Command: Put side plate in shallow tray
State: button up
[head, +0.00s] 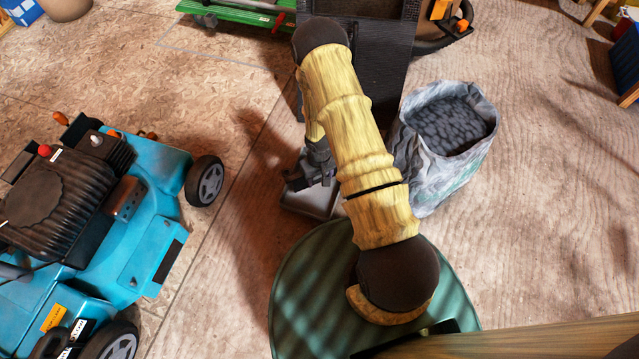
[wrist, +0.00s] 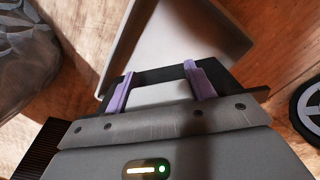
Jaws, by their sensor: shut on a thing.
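The shallow tray (head: 318,203) is pale grey and lies on the floor, partly hidden behind my arm and gripper in the head view. In the wrist view the tray (wrist: 185,45) shows its pale inside and raised walls just beyond my fingers. My gripper (head: 305,182) is over or beside the tray's near part; the exact height cannot be told. In the wrist view its purple fingers (wrist: 161,86) stand apart, with a pale, flat piece, apparently the side plate (wrist: 163,94), between them. Most of the plate is hidden by the gripper.
A teal mower (head: 150,235) stands on the left. An open sack of dark lumps (head: 440,150) stands to the right of the tray. A black box-like object (head: 375,50) is behind it. Bare wooden floor (head: 225,110) lies between mower and tray.

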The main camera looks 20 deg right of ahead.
jog(key=shift+f+b, duration=1.25)
jog(key=shift+f, duration=0.6)
jog(key=shift+f, duration=0.1)
jog(key=o, duration=1)
jog(key=shift+o, duration=0.2)
notch_tip(320, 180, up, 12)
jog(key=p, duration=0.7)
jog(key=shift+w+p, duration=0.15)
jog(key=shift+p, duration=0.25)
